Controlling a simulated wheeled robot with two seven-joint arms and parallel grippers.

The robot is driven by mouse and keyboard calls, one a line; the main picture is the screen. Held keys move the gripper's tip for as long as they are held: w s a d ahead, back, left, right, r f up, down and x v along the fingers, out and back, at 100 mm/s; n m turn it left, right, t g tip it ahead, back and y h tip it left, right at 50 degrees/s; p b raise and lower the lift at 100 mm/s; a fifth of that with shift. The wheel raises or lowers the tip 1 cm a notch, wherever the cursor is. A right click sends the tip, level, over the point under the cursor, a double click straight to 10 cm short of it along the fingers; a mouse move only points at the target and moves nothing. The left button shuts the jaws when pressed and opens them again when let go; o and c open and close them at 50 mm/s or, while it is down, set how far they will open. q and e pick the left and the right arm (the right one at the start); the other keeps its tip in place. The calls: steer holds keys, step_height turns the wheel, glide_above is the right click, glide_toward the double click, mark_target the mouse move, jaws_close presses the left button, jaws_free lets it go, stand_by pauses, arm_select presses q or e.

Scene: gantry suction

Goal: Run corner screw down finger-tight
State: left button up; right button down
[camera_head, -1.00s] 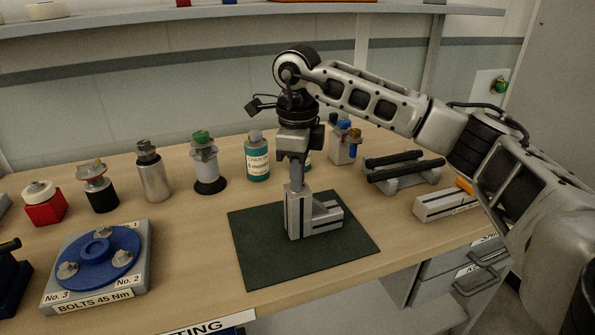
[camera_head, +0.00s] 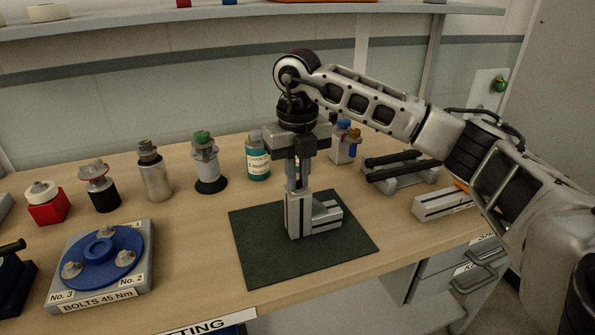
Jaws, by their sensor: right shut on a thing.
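A corner joint of silver aluminium profiles (camera_head: 299,216), one upright piece with a shorter piece running right, stands on a dark green mat (camera_head: 262,262). My right gripper (camera_head: 297,186) points straight down over the top of the upright piece. Its fingers are close together, shut on the corner screw, which is mostly hidden between them. I cannot tell how far the screw sits in the joint. My left gripper is not in view.
A blue flange on a grey base (camera_head: 98,300) lies at the left front. Several bottles and canisters, such as the teal-labelled bottle (camera_head: 258,160), line the back. A rack with black bars (camera_head: 400,170) and a silver profile block (camera_head: 440,204) are at the right.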

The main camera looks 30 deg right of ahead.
mark_target(298, 181)
steer(key=m, duration=0.4)
steer(key=shift+p, duration=0.35)
steer(key=m, duration=0.2)
steer(key=shift+m, duration=0.4)
arm_select(q)
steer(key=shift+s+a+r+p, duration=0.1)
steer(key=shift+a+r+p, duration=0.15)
steer(key=shift+p, duration=0.1)
arm_select(e)
steer(key=shift+m, duration=0.9)
steer(key=c, duration=1.4)
jaws_free()
steer(key=shift+c, duration=0.2)
arm_select(q)
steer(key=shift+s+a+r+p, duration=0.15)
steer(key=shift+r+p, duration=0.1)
steer(key=shift+p, duration=0.6)
arm_select(e)
step_height(298, 181, up, 16)
